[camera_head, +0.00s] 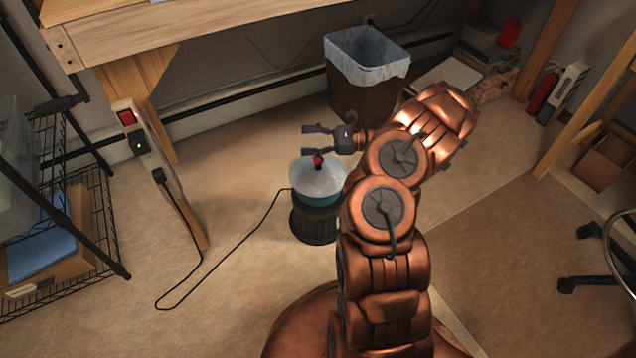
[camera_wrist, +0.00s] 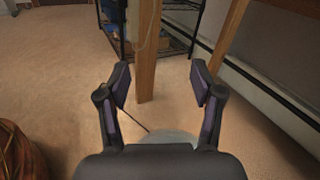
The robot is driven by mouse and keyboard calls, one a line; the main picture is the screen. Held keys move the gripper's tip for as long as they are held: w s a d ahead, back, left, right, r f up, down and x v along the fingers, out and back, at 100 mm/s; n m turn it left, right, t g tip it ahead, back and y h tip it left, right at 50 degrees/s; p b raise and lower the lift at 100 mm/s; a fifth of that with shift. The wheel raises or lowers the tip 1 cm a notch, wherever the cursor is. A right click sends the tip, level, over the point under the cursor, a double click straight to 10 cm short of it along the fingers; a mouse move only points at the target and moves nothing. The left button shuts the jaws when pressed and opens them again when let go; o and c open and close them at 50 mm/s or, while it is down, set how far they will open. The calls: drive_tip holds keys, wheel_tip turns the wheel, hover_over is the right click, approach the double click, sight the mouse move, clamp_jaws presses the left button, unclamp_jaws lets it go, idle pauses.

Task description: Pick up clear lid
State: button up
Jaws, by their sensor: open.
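The clear lid (camera_head: 303,181) is a shallow, see-through dome with a red knob (camera_head: 318,161) on top. It sits on a teal pot on a dark ribbed base on the floor, in the middle of the head view. My gripper (camera_head: 306,140) is open, with its fingers pointing left, just above the knob. No contact with the knob can be made out. In the wrist view my open fingers (camera_wrist: 162,84) have nothing between them. Part of the lid (camera_wrist: 172,137) shows low in that view; my gripper's body hides the rest and the knob.
A dark cord runs from the pot to a power strip (camera_head: 138,142) on a wooden post. A wire rack (camera_head: 62,215) stands at left and a lined bin (camera_head: 362,95) behind. A wooden bench (camera_head: 190,28) overhangs the back. Open floor lies left of the pot.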

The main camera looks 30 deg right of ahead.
sight(318, 158)
drive_tip(key=s+d+f+m+t+h+b, duration=0.1)
drive_tip(key=d+f, duration=0.2)
drive_tip(key=f, duration=0.1)
drive_tip(key=s+d+f+m+t+h+b, duration=0.1)
drive_tip(key=d+f+m, duration=0.1)
drive_tip(key=d+f, duration=0.1)
drive_tip(key=s+d+f+m+t+h+b, duration=0.1)
drive_tip(key=d+f, duration=0.2)
drive_tip(key=f, duration=0.2)
drive_tip(key=shift+s+d+f+m+t, duration=0.15)
drive_tip(key=shift+d+m+t, duration=0.1)
drive_tip(key=shift+m+t, duration=0.05)
drive_tip(key=shift+f+b, duration=0.1)
drive_tip(key=shift+b, duration=0.2)
drive_tip(key=shift+b+x, duration=1.7)
drive_tip(key=shift+x, duration=1.6)
drive_tip(key=shift+w+a, duration=0.15)
drive_tip(key=shift+w, duration=0.35)
drive_tip(key=shift+c, duration=0.2)
clamp_jaws()
